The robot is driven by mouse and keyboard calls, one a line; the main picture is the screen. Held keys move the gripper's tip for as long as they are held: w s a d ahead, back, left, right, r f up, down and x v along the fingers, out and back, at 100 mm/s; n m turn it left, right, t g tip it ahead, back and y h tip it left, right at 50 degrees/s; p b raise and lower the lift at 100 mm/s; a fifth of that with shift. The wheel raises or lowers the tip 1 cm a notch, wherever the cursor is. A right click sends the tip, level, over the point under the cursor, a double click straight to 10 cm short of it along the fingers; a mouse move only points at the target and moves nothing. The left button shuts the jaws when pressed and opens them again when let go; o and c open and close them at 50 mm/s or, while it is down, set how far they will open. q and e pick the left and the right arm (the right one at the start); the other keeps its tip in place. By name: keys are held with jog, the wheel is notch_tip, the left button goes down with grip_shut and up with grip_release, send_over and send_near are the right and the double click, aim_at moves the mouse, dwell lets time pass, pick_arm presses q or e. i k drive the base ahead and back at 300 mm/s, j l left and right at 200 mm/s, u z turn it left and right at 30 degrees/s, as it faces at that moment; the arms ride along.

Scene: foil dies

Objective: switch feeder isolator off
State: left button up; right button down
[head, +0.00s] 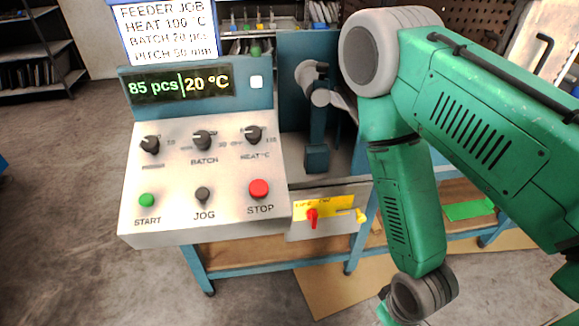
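A red rotary handle (312,218) sits on a yellow plate (333,207) below and right of the control panel; it looks like the isolator. The handle stands about upright. The lettering on the plate is too small to read. My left gripper is not in view.
The sloped control panel (180,225) has START, JOG and STOP buttons and several black dials. Its display (182,85) reads 85 pcs and 20 °C. A job card (168,30) stands above. A blue bench frame (275,258) is below. Floor at left is clear.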

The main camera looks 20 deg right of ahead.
aim_at(312, 215)
jog(key=z, duration=0.9)
jog(key=i+l+u, duration=0.15)
jog(key=u, duration=0.2)
jog(key=i+l+u, duration=0.15)
jog(key=l+u, duration=0.2)
jog(key=i+l+u, duration=0.1)
jog(key=l+u, duration=0.2)
